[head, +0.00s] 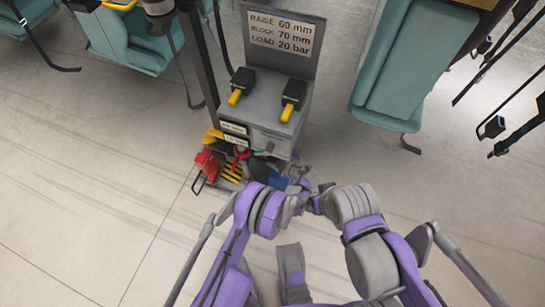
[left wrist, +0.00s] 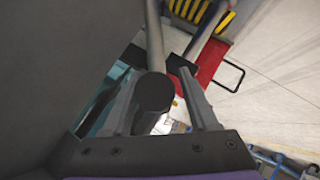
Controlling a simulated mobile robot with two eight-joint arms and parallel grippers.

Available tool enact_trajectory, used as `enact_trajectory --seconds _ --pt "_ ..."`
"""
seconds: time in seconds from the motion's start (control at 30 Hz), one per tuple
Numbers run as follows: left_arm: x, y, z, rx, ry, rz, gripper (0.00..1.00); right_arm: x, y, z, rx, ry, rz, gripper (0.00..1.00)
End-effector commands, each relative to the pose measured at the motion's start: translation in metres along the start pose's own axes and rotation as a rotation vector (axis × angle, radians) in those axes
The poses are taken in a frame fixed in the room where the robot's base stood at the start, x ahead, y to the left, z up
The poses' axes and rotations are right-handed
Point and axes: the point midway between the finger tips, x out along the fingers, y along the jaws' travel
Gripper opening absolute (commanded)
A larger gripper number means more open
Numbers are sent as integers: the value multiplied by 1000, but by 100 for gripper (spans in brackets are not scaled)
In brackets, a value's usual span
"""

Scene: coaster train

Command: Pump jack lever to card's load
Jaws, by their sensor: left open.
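The card (head: 281,32) on the grey stand reads raise 60 mm, block 70 mm, load 20 bar. In the left wrist view, a dark round bar end (left wrist: 154,92), which looks like the jack lever's grip, lies between the fingers of my left gripper (left wrist: 158,78). The fingers are open and do not clearly grip it. In the head view my left gripper (head: 298,180) is low in front of the stand, partly hidden by arm links. My right gripper is not clear among the links. The jack body and any gauge reading cannot be made out.
The grey stand (head: 275,120) carries two black units with yellow ends (head: 239,85) (head: 292,98). A red item (head: 207,162) and a yellow-black striped piece (head: 234,172) sit at its foot. Teal seats (head: 405,60) flank it at the right. Floor at left is clear.

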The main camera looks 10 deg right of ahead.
Motion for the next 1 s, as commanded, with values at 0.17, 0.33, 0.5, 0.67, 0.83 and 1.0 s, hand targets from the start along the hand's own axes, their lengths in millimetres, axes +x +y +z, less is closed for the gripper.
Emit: enact_trajectory --seconds 0.17,0.33,0.5,0.67,0.83,1.0 --pt "0 0 0 0 0 0 38 0 0 0 0 0 0 74" --pt "0 0 0 0 0 0 7 0 0 0 0 0 0 74" --pt "0 0 0 0 0 0 0 0 0 0 0 0 0 74" --pt "0 0 0 0 0 0 0 0 0 0 0 0 0 74" --pt "0 0 0 0 0 0 0 0 0 0 0 0 0 74" --pt "0 0 0 0 0 0 0 0 0 0 0 0 0 74"
